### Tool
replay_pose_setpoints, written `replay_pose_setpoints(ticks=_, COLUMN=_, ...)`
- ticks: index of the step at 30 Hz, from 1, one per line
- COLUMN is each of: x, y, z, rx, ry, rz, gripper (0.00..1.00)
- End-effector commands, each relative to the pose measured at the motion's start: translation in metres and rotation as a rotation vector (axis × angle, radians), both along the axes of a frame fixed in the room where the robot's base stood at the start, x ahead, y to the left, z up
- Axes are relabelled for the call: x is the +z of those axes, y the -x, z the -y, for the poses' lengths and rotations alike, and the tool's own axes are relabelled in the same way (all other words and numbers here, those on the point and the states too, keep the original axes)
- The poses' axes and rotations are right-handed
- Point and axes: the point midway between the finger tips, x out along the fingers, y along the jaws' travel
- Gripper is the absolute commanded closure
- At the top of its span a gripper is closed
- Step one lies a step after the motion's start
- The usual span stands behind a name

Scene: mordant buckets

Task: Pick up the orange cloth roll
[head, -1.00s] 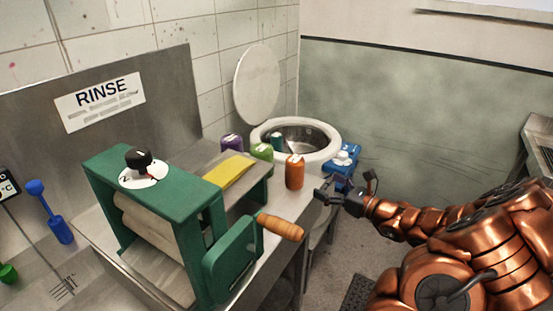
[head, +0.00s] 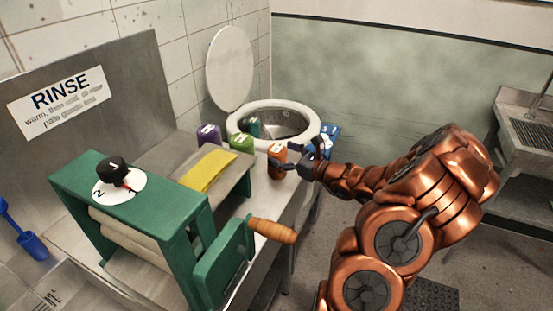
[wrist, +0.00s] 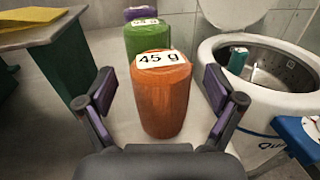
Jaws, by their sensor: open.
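The orange cloth roll (wrist: 161,95) stands upright on the metal counter, with a white label reading "45 g" on its top. In the wrist view it is centred between the two open fingers of my gripper (wrist: 166,92), with gaps on both sides. Nothing is held. In the head view the orange roll (head: 275,165) is partly hidden by my gripper (head: 290,163), which reaches in from the right at about its height.
A green roll (wrist: 146,38) and a purple roll (wrist: 137,13) stand behind the orange one. A round white tub (head: 315,119) and a blue object (head: 328,140) are close by on the right. The green wringer (head: 125,185) stands left, its wooden handle (head: 272,230) sticking out.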

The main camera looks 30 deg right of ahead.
Motion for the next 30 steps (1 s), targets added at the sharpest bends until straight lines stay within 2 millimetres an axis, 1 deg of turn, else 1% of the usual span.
replay_pose_setpoints(ticks=3, x=0.0002, y=-0.0099, z=-0.0035, rx=0.000, ry=-0.001, rz=-0.001, gripper=0.07)
replay_pose_setpoints(ticks=5, x=-0.0002, y=-0.0126, z=-0.0040, rx=-0.001, ry=-0.001, rz=-0.001, gripper=0.07)
replay_pose_setpoints(ticks=14, x=-0.0013, y=-0.0145, z=-0.0046, rx=-0.002, ry=0.000, rz=-0.001, gripper=0.07)
replay_pose_setpoints(ticks=30, x=-0.0014, y=-0.0142, z=-0.0045, rx=-0.002, ry=-0.001, rz=-0.001, gripper=0.64)
